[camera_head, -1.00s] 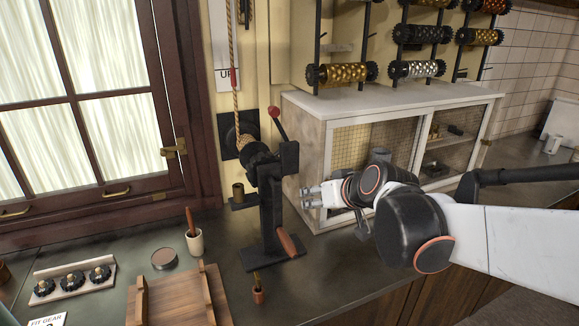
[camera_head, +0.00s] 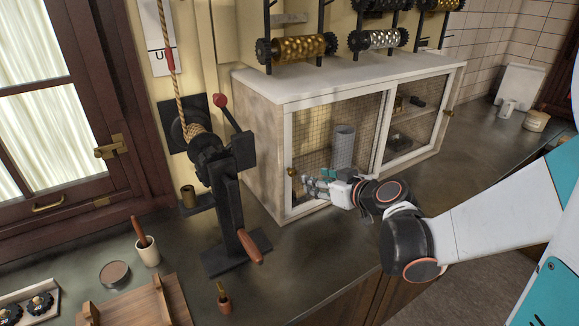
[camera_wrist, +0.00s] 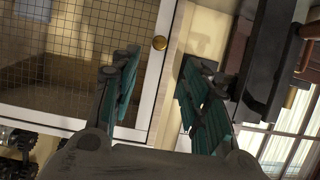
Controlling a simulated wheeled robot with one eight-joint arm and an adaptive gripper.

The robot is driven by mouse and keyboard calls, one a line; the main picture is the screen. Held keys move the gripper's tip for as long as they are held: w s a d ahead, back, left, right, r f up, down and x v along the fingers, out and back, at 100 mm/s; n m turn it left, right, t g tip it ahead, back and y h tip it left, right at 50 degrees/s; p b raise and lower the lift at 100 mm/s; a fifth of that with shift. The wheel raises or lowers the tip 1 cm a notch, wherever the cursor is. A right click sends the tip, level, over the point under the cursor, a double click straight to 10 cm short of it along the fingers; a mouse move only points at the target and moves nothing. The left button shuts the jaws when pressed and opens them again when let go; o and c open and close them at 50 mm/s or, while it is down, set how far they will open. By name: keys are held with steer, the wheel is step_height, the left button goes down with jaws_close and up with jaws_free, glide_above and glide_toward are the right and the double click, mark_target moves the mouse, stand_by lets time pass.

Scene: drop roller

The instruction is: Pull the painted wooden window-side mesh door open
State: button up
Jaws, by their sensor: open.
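The window-side mesh door (camera_head: 297,141) is the left door of a white wooden cabinet, with a pale painted frame and wire mesh. It looks shut. Its round brass knob (camera_head: 291,172) is on the left stile; in the wrist view the knob (camera_wrist: 160,43) shows on the door's white stile (camera_wrist: 165,18). My gripper (camera_head: 307,184) is in front of that door, just right of and below the knob in the head view. In the wrist view my gripper (camera_wrist: 158,62) has its fingers spread, with the knob beyond the tips and between them. No contact is evident.
A black press (camera_head: 228,180) with a red-knobbed lever stands on the counter left of the cabinet. A second mesh door (camera_head: 414,118) is at right. A grey cylinder (camera_head: 343,147) shows behind the mesh. The dark counter (camera_head: 320,236) is clear in front of the cabinet.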

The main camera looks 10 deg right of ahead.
mark_target(294, 173)
steer(key=b+x, duration=0.2)
steer(key=x, duration=1)
jaws_close()
